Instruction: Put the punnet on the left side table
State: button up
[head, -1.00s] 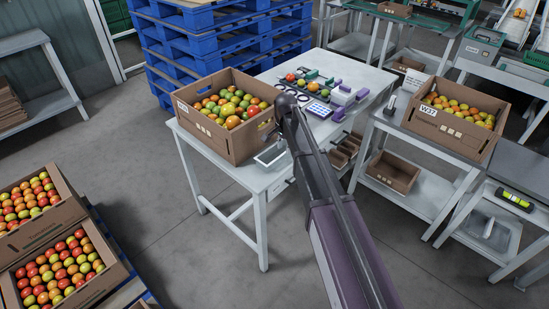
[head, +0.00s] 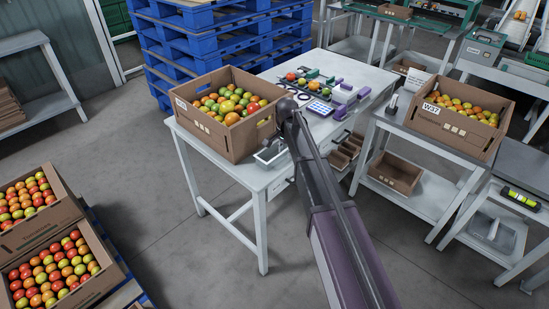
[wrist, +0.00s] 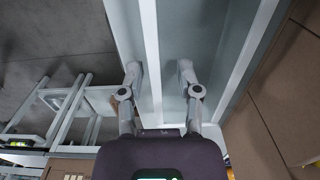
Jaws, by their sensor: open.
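The punnet (head: 268,154) is a small, clear, pale tray on the white work table (head: 235,170), close in front of a tomato carton. In the wrist view its pale rim and see-through floor (wrist: 205,25) fill the upper middle. My gripper (wrist: 158,72) is open, with one finger on each side of the punnet's near wall; I cannot tell whether either touches it.
The tomato carton (head: 205,133) stands right beside the punnet, and its brown wall (wrist: 262,125) is close in the wrist view. Sorting tools and purple blocks (head: 345,92) lie behind. Another carton (head: 455,125) sits on the right bench. Tomato crates (head: 75,290) stand lower left, with open floor between.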

jog(key=shift+f+b, duration=0.3)
jog(key=shift+f, duration=0.3)
grip_shut()
